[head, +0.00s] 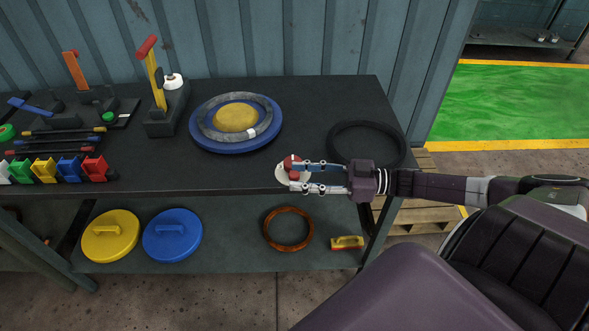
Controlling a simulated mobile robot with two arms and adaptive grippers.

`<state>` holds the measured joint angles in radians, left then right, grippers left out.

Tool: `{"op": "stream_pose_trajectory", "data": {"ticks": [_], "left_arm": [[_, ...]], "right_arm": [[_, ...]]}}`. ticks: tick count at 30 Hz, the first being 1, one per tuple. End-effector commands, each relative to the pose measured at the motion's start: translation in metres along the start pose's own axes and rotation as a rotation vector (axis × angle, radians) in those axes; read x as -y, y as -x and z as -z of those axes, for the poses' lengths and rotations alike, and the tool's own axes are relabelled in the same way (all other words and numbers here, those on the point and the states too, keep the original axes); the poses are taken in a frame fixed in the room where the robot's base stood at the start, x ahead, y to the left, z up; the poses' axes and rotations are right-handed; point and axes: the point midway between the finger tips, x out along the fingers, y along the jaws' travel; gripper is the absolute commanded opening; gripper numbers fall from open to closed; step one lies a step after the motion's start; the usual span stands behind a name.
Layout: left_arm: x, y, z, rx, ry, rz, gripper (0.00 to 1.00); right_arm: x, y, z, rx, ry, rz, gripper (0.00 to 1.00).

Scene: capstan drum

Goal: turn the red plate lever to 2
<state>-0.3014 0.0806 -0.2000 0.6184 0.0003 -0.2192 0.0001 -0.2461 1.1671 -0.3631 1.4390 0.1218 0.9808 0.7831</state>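A small round white plate (281,174) with a red lever (297,173) on it is at the front edge of the dark bench, right of centre. Its markings are too small to read and part of it is behind my fingers. My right gripper (292,176) comes in from the right with its two fingers apart. The red lever shows between and beside the fingertips; I cannot tell whether they touch it. My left gripper is not in view.
A blue disc with a grey ring (237,146) lies behind the plate, and a black ring (337,137) lies to the right. A yellow lever with a red grip (154,78) stands further left. Coloured clips (70,167) line the left front. The bench (220,177) is clear left of the plate.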

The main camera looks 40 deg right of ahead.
Motion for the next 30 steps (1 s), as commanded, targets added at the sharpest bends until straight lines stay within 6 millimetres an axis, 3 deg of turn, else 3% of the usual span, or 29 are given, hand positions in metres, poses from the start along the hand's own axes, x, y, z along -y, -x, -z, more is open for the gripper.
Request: {"op": "stream_pose_trajectory", "data": {"ticks": [6, 13, 18, 30], "left_arm": [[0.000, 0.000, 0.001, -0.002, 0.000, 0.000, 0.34], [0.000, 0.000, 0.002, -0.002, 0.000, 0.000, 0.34], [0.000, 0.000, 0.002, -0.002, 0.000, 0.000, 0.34], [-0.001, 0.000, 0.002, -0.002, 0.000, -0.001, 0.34]], "right_arm": [[0.000, 0.048, -0.002, 0.007, -0.001, 0.000, 0.37], [0.000, 0.086, -0.001, 0.003, 0.000, 0.000, 0.37], [0.000, 0.097, 0.000, 0.001, 0.000, 0.001, 0.37], [0.000, 0.098, 0.000, 0.000, 0.001, 0.001, 0.37]]}}
